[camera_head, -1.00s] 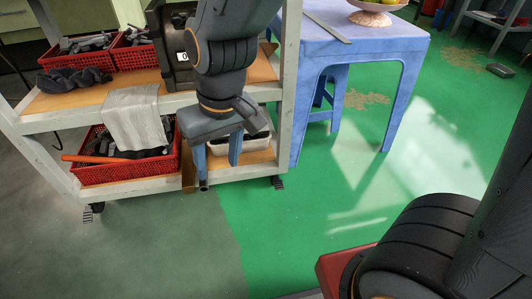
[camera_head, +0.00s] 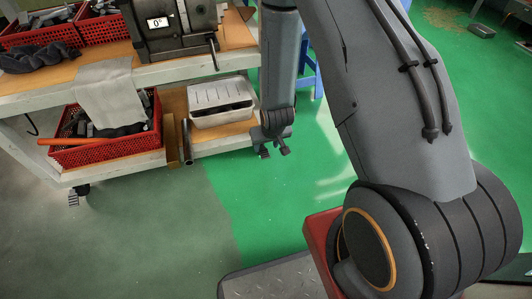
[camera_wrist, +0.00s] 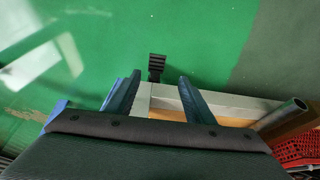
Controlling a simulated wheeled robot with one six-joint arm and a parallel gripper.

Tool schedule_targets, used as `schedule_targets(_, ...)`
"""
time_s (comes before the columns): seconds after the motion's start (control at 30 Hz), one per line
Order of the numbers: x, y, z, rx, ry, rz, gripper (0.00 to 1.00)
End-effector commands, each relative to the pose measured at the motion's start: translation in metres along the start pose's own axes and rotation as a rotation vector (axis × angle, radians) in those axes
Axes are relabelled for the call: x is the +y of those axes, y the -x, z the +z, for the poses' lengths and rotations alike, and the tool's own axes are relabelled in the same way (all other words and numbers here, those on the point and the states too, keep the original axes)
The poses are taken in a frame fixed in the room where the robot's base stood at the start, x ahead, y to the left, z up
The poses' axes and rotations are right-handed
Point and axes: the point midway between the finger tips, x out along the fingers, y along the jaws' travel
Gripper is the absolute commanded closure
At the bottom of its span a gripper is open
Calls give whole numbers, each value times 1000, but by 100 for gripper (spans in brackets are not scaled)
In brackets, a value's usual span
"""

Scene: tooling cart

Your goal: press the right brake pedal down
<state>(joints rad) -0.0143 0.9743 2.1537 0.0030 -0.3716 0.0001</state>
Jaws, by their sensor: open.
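The right brake pedal (camera_head: 264,153) is a small dark ribbed tab low at the cart's right front corner, just above the green floor. In the wrist view the pedal (camera_wrist: 157,66) shows between the fingers in the picture, nearer the left one. My gripper (camera_wrist: 159,76) is open and empty, its two blue-grey fingers pointing toward the floor area around the pedal. No contact with the pedal is visible. In the head view my wrist is just above and beside the pedal, and my fingers are hidden there.
The left pedal (camera_head: 73,199) is at the cart's other front corner. The lower shelf holds a red basket (camera_head: 108,155) with an orange handle sticking out, a metal box (camera_head: 222,118) and a pipe (camera_head: 187,142). A blue stool stands behind my arm. Floor in front is clear.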

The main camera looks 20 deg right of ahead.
Motion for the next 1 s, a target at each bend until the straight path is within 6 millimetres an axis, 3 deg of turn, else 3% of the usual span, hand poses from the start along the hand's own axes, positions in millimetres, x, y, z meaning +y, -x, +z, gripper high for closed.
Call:
schedule_targets(0.33, 8, -28, 5, 8, -11, 4, 52)
schedule_targets(0.7, 8, -82, 5, 8, -10, 4, 52)
schedule_targets(1.0, 8, -88, 4, 8, -10, 4, 52)
